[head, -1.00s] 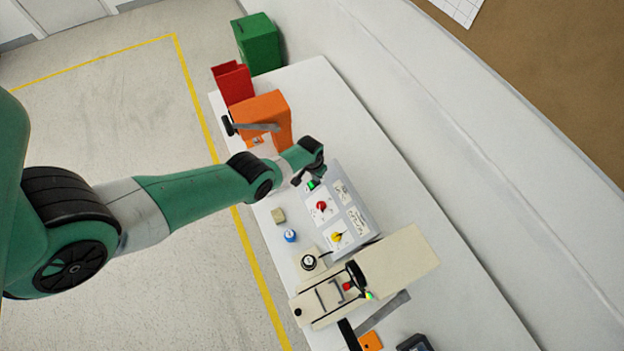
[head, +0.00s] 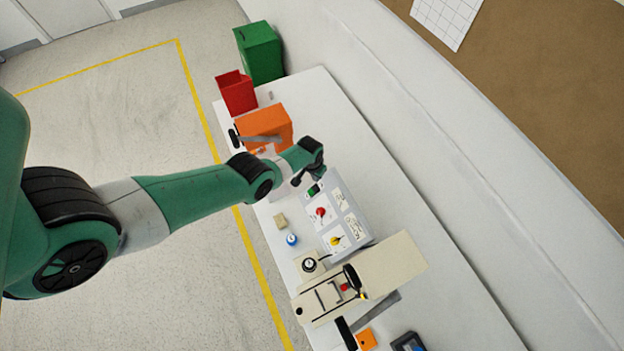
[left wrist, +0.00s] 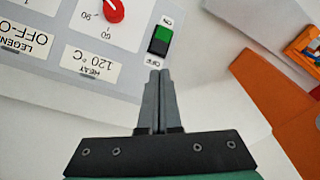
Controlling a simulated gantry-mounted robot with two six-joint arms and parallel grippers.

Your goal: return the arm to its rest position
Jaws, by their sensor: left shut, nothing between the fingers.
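My left arm reaches in from the left in the head view, and its gripper (head: 302,180) hangs by the upper end of the grey control panel (head: 351,214). In the left wrist view the two fingers (left wrist: 156,80) are together and empty, their tips just short of the green and black ON/OFF rocker switch (left wrist: 159,41). I cannot tell if they touch the panel. The red rotary knob (head: 320,212) is on the panel and also shows in the left wrist view (left wrist: 113,10). The yellow knob (head: 335,241) sits lower on the panel. My right gripper is not in view.
An orange box (head: 266,125), a red bin (head: 237,93) and a green bin (head: 260,52) stand beyond the arm. A blue knob (head: 291,239), a small tan block (head: 280,220) and a beige device (head: 385,269) are nearby. The table's right side (head: 420,210) is clear.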

